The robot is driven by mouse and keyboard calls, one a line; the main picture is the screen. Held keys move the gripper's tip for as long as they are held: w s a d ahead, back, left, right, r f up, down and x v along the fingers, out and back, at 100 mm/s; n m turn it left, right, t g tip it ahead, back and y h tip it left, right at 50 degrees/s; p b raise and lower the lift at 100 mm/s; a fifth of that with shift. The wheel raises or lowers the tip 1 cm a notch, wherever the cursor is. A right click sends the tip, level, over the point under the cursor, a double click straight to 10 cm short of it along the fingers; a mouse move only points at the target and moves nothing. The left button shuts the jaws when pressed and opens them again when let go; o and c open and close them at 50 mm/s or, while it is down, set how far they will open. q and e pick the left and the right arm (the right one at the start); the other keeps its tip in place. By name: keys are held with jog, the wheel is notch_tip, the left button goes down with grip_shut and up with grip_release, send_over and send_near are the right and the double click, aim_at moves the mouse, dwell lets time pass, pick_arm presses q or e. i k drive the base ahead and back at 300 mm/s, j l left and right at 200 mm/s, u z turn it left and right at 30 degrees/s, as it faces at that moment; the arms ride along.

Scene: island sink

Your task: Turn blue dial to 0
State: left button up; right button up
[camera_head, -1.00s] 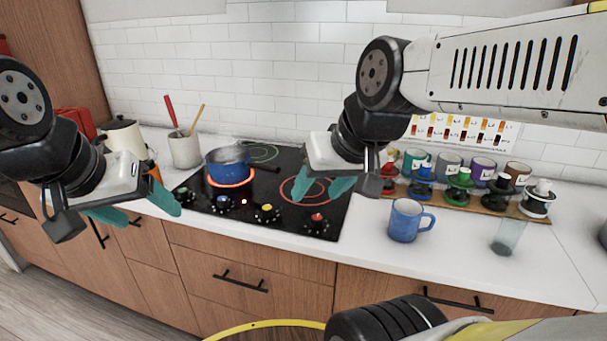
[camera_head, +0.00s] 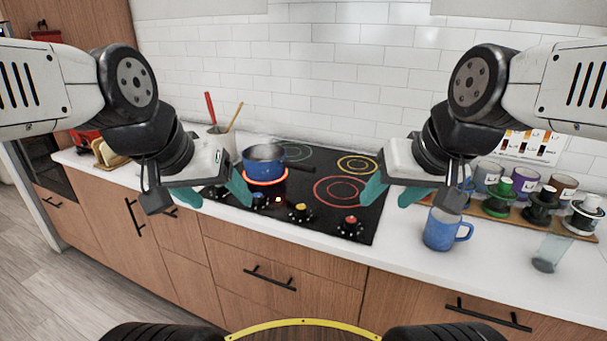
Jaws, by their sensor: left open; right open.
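The blue dial (camera_head: 258,199) is on the front strip of the black cooktop (camera_head: 325,220), left of the yellow dial (camera_head: 300,211) and the red dial (camera_head: 350,225). Its pointer and markings are too small to read. A blue pot (camera_head: 264,158) sits on a burner whose ring glows orange-red. My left gripper (camera_head: 216,194) is open and empty, with teal fingers. In the picture its right finger is just left of the blue dial; contact cannot be told. My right gripper (camera_head: 393,192) is open and empty at the cooktop's right side.
A blue mug (camera_head: 445,230) and a clear glass (camera_head: 549,253) stand on the white counter at right, before a wooden rack of cups and coloured drippers. A utensil crock (camera_head: 222,138) stands behind my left gripper. Drawers with black handles lie below the counter.

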aim_at(257, 196)
jog(key=i+l+u, duration=0.15)
jog(key=u, duration=0.2)
jog(key=i+l+u, duration=0.35)
jog(key=j, duration=0.05)
